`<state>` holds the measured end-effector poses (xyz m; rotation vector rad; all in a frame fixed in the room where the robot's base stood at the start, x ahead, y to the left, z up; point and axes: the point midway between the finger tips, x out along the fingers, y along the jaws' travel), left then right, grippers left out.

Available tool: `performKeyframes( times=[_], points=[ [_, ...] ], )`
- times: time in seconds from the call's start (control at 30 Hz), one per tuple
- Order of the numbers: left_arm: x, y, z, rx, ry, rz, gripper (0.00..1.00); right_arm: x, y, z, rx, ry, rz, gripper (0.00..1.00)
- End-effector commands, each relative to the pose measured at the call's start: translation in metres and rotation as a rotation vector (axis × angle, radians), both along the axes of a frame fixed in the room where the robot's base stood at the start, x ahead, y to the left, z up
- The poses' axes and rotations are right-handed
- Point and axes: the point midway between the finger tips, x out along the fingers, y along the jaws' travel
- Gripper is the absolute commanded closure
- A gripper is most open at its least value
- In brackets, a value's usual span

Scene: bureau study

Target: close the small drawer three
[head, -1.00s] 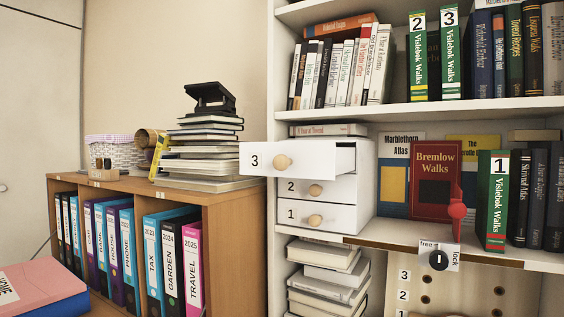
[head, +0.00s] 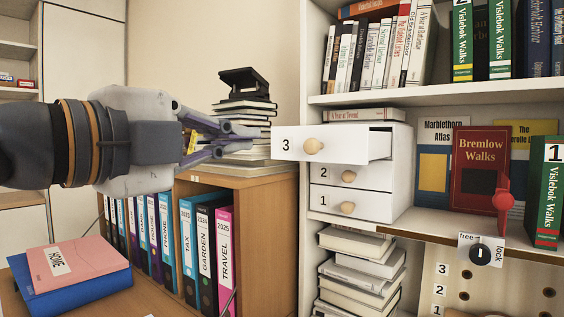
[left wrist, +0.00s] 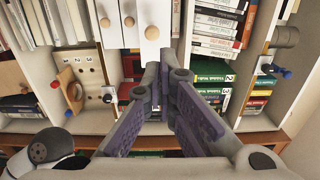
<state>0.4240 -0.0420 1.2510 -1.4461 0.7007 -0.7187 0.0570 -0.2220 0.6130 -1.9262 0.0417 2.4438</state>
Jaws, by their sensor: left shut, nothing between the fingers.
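The small drawer three (head: 335,146) is the top one of a white set of three and sticks out from the cabinet, with a round wooden knob (head: 313,146). Drawers two (head: 333,175) and one (head: 334,205) below it are shut. My left gripper (head: 250,134) is shut and empty, to the left of drawer three and apart from it in the head view. In the left wrist view its fingers (left wrist: 165,72) come together, with the white drawer fronts and knobs behind them. My right gripper is not in view.
A wooden cabinet (head: 270,195) with several binders stands left of the drawers, with a stack of books (head: 247,115) on top. Red Bremlow Walks (head: 478,175) stands right of the drawers. A pink book (head: 75,268) lies at the lower left.

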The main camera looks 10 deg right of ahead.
Motion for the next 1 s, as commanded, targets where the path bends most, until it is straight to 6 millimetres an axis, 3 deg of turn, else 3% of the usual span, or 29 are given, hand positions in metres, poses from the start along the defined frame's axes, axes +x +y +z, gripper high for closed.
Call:
performKeyframes(
  times=[0.07,0.4,0.6,1.0],
  points=[
    [0.012,-0.011,-0.008,0.002,0.014,0.000,1.00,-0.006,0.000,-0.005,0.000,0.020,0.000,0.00],
    [0.056,-0.070,-0.006,0.000,0.013,0.001,1.00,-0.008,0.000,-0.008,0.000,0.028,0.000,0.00],
    [0.075,-0.096,-0.005,0.000,0.011,0.001,1.00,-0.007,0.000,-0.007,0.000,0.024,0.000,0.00],
    [0.083,-0.105,-0.005,-0.001,0.011,0.002,1.00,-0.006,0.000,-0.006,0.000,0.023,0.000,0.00]
  ],
)
